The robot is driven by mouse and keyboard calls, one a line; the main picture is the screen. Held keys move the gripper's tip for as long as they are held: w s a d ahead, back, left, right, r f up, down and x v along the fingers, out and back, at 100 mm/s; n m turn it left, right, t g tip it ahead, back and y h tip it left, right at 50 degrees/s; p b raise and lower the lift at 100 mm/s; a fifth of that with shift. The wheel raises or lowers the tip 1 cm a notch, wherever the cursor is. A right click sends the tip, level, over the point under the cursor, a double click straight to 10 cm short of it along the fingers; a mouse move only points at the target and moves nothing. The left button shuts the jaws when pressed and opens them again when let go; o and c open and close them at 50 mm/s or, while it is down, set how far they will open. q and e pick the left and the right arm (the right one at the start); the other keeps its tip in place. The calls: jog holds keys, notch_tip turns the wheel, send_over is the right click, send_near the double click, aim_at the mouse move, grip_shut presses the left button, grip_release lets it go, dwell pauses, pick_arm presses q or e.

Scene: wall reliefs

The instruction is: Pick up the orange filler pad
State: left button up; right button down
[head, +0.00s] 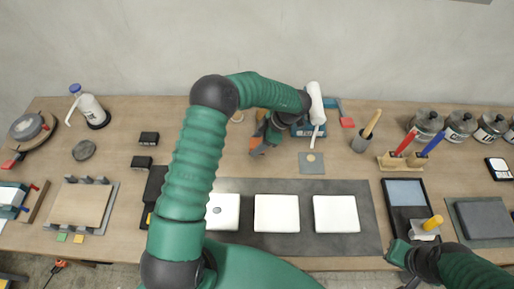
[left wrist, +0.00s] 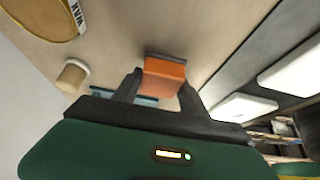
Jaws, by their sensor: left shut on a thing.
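The orange filler pad (left wrist: 165,72) sits between the two dark fingers of my left gripper (left wrist: 160,88) in the left wrist view. It has an orange face and a dark grey upper edge. The fingers are shut on its sides. In the head view, my left gripper (head: 262,144) is over the back middle of the table, and the pad is mostly hidden there by the fingers. My right gripper (head: 404,266) is at the front edge on the right, partly cut off by the frame, and its opening is unclear.
Three white blocks lie on a dark grey mat (head: 290,186). A small grey plate (head: 311,163) lies right of my left gripper. Several jars line the back right. A board (head: 80,204) lies left.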

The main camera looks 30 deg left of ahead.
pick_arm(q)
jog(key=s+d, duration=0.2)
jog(key=d, duration=0.2)
jog(key=s+d+r+b, duration=0.1)
jog(key=s+d, duration=0.2)
jog(key=d, duration=0.2)
jog(key=s+d, duration=0.3)
jog(key=d, duration=0.1)
jog(key=shift+d+r+b, duration=0.3)
jog(key=shift+d, duration=0.05)
jog(key=shift+s+d, duration=0.15)
jog(key=shift+s, duration=0.05)
